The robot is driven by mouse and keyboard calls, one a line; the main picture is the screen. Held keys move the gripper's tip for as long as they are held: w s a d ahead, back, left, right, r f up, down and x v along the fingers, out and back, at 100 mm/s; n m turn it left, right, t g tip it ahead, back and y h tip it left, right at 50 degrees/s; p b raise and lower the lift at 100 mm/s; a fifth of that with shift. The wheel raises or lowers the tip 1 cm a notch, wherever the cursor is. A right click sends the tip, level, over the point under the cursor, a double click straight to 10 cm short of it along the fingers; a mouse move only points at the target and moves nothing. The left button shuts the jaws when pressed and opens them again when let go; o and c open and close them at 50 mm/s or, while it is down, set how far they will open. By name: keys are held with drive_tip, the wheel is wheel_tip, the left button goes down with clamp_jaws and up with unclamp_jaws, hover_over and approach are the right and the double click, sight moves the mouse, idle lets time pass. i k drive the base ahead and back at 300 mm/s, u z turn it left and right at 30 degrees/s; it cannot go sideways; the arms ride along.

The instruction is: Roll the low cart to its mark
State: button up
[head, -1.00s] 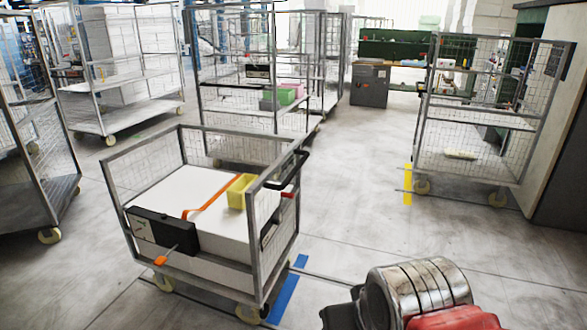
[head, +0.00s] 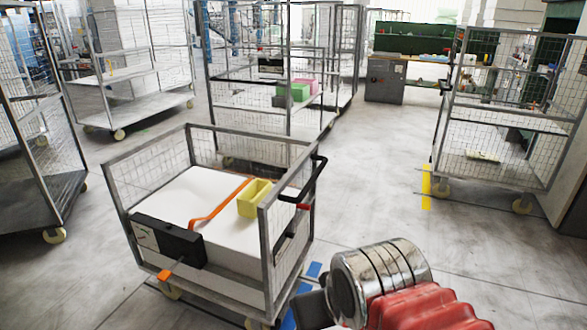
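The low cart (head: 262,262) stands left of the middle in the head view. It has grey mesh sides, a black handle (head: 318,180) at its right end and small cream wheels. A blue floor strip (head: 314,270) shows along its right side, partly hidden by the cart and my arm. A yellow floor strip (head: 426,187) lies farther back by a tall cage cart. I cannot tell which strip is the low cart's mark. My arm's metal and red links fill the bottom right, close to the cart's right side; my gripper's fingers do not show.
The low cart carries a white load, a yellow bin (head: 254,198), an orange strap and a black box (head: 166,241). Tall cage carts stand at the left, behind and at the right (head: 508,122). A green workbench (head: 435,44) is at the back. Open floor (head: 385,165) lies right of the low cart.

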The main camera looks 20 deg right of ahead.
sight(248, 267)
drive_tip(key=u, duration=0.15)
drive_tip(key=i, duration=1.2)
drive_tip(key=z, duration=0.2)
